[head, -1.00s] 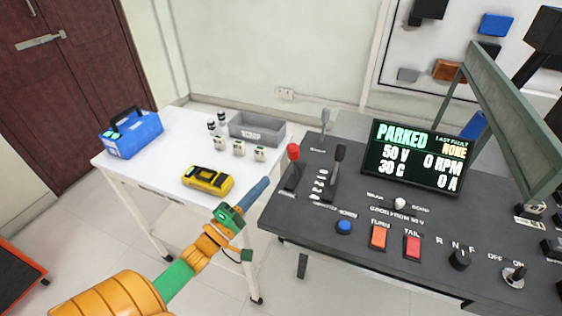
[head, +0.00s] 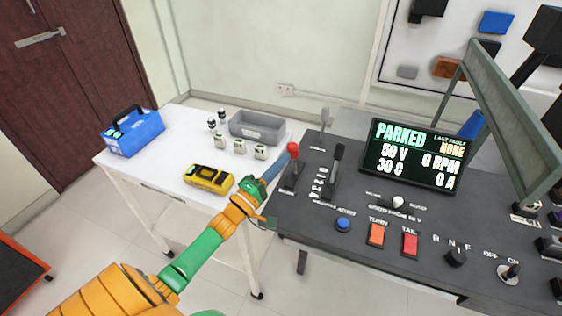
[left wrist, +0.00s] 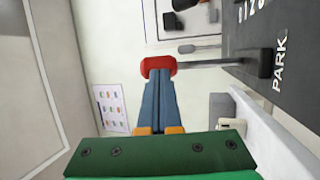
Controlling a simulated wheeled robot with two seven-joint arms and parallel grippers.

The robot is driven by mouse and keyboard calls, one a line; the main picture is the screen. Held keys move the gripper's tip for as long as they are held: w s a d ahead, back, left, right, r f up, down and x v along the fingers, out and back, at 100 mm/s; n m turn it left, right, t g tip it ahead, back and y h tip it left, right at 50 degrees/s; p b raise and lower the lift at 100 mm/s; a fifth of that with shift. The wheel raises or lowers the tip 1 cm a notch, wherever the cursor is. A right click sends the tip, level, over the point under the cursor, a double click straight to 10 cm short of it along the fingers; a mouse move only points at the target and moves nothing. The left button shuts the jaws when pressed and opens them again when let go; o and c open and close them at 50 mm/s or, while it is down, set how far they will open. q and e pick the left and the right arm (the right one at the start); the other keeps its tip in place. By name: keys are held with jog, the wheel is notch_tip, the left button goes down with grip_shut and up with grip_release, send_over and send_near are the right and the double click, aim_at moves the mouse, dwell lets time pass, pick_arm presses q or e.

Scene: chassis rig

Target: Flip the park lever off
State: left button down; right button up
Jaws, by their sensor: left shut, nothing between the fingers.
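The park lever has a red knob (head: 293,150) on a dark shaft and stands up at the left edge of the dark console (head: 300,222). In the left wrist view the red knob (left wrist: 158,65) is straight ahead of my fingertips, with the PARK label (left wrist: 280,66) beside the lever's base. My left gripper (head: 279,167) has blue fingers, pressed together and empty, just left of the lever. The fingertips (left wrist: 158,80) look right at the knob; I cannot tell if they touch it. The display (head: 415,155) reads PARKED. My right gripper is not in view.
A black-knobbed lever (head: 337,160) and a grey lever (head: 324,122) stand near the park lever. A white table (head: 150,165) on the left holds a yellow meter (head: 208,179), a blue toolbox (head: 132,132) and a grey bin (head: 256,126). Buttons line the console's front.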

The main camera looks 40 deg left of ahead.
aim_at(290, 142)
pick_arm(q)
jog(key=shift+w+a+r+n+g+p, duration=0.15)
jog(key=shift+w+a+r+g+p, duration=0.2)
jog(key=shift+w, duration=0.7)
jog(key=shift+w+a+r+n+g+p, duration=0.2)
jog(key=shift+w+r+g+p, duration=0.25)
jog(key=shift+w, duration=0.55)
jog(key=shift+w+a+r+n+g+p, duration=0.2)
jog(key=shift+w+g+p, duration=0.25)
jog(key=shift+w, duration=0.6)
jog(key=shift+w+a+r+y, duration=0.1)
jog(key=shift+w+r+y, duration=0.1)
jog(key=shift+r+y, duration=0.15)
jog(key=shift+r, duration=0.25)
